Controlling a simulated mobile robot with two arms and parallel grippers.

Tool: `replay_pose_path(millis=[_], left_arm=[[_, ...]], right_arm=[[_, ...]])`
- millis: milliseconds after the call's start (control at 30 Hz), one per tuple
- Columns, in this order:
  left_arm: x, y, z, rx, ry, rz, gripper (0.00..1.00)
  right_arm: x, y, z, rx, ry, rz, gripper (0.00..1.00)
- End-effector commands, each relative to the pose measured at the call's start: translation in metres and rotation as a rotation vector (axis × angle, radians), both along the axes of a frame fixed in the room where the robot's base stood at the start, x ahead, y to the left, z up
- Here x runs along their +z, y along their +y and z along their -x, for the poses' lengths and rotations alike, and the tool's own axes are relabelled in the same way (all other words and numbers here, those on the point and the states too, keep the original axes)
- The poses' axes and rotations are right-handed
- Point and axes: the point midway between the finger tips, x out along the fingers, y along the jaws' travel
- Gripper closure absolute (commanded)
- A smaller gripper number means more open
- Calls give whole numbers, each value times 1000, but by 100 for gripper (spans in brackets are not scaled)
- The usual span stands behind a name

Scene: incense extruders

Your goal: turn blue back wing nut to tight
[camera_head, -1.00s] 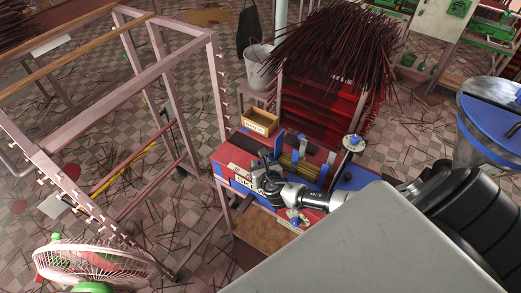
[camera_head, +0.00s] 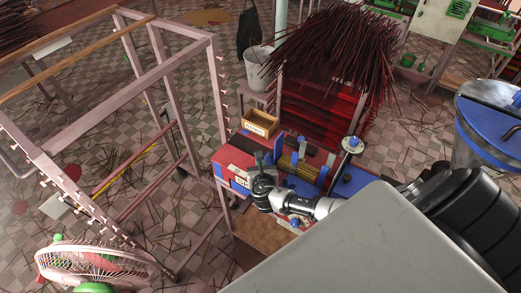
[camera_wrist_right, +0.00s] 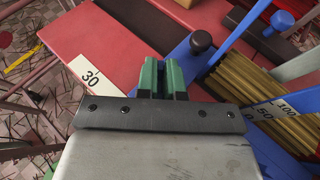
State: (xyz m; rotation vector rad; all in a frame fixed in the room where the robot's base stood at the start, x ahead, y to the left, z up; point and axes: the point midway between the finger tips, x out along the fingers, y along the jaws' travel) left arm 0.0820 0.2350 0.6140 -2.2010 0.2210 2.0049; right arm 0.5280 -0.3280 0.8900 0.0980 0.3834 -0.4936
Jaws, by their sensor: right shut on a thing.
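My right gripper (camera_head: 263,162) is over the left end of the red and blue incense press (camera_head: 235,158). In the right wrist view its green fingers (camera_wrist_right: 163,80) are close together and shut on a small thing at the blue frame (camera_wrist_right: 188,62). That thing is mostly hidden by the fingers; from its place it looks like the blue back wing nut, but its turn angle does not show. A black knob (camera_wrist_right: 201,42) and a blue knob (camera_wrist_right: 279,23) stand free to the right of the fingers. My left gripper is not in view.
A brass-coloured ribbed block (camera_wrist_right: 255,95) with a numbered scale lies right of the fingers. A small wooden box (camera_head: 260,123) stands behind. A pink rack (camera_head: 218,100) stands close on the left. A rack of dark red incense sticks (camera_head: 325,55) rises behind the press.

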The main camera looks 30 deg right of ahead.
Motion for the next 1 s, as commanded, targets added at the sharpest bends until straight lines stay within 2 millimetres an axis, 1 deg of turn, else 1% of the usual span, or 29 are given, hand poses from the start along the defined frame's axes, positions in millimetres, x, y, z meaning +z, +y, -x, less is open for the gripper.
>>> replay_pose_path(millis=[167, 467, 767, 1000], left_arm=[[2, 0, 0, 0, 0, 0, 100], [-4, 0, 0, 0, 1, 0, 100], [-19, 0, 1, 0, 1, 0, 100], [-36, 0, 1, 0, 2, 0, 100]], right_arm=[[1, 1, -1, -169, -1, -4, 100], [0, 1, -2, -455, -1, -5, 100], [-2, 0, -2, -740, -1, -4, 100], [-3, 0, -2, -969, -2, -3, 100]])
